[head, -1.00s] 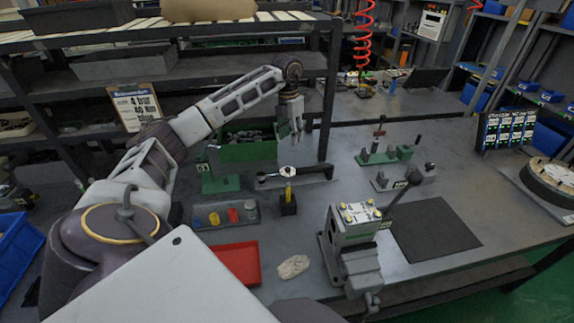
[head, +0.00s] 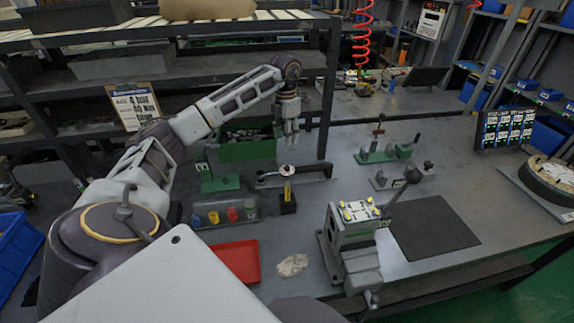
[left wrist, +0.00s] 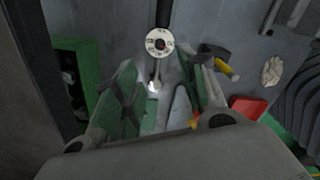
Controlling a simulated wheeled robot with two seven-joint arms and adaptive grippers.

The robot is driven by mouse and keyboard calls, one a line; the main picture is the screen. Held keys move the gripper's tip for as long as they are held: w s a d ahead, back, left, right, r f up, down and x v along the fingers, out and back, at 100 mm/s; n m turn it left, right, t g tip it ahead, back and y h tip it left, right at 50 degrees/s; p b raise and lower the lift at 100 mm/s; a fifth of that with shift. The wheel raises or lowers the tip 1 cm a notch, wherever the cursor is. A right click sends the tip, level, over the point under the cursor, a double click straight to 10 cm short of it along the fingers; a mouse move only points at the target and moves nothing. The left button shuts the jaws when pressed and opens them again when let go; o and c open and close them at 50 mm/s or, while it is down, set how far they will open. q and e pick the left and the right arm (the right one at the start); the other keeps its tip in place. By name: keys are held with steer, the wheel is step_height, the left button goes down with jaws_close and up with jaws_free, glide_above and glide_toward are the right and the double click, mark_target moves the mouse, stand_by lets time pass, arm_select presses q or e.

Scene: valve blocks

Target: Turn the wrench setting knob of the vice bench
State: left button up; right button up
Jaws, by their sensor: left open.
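The wrench (head: 312,171) lies across a low dark holder at the middle of the bench. Its round setting knob (head: 288,171) is at its left part. The vice (head: 350,255) stands at the front of the bench. My right gripper is not in view.
A dark block with a yellow-handled tool (head: 288,200) stands just in front of the knob. A green bin (head: 247,151) is behind to the left. A small tray (head: 212,224), a red tray (head: 239,260) and a glove (head: 292,265) lie nearer. A dark mat (head: 435,232) is clear.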

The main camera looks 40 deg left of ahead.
mark_target(287, 167)
arm_select(q)
steer(key=shift+d+f, duration=0.1)
steer(key=shift+f, duration=6.65)
jaws_close()
